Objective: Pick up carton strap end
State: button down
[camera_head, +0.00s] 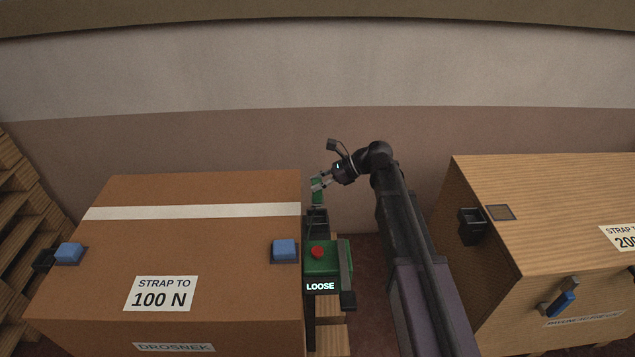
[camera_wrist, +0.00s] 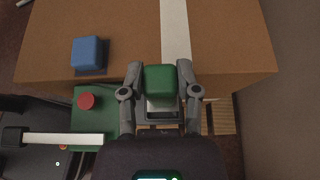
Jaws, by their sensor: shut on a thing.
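A brown carton (camera_head: 224,243) stands at the left with a pale strip of tape across its top and a label reading "STRAP TO 100 N". My gripper (camera_head: 319,184) is just beyond the carton's right edge, shut on a green block (camera_wrist: 160,79), which I take to be the strap end. The green block also shows in the head view (camera_head: 317,191), partly hidden by the fingers. In the wrist view it sits between both fingers, with a pale piece and a dark holder below it. I cannot tell whether it is clear of that holder.
A green tensioner with a red button (camera_head: 317,252) and a "LOOSE" display stands beside the carton. Blue blocks (camera_head: 285,250) and (camera_head: 68,253) sit on the carton's top. A wooden crate (camera_head: 560,205) stands at the right. Stacked pallets (camera_head: 20,215) are at the far left.

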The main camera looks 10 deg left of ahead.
jog(key=shift+r+p, duration=0.55)
jog(key=shift+r, duration=0.25)
jog(key=shift+r, duration=0.1)
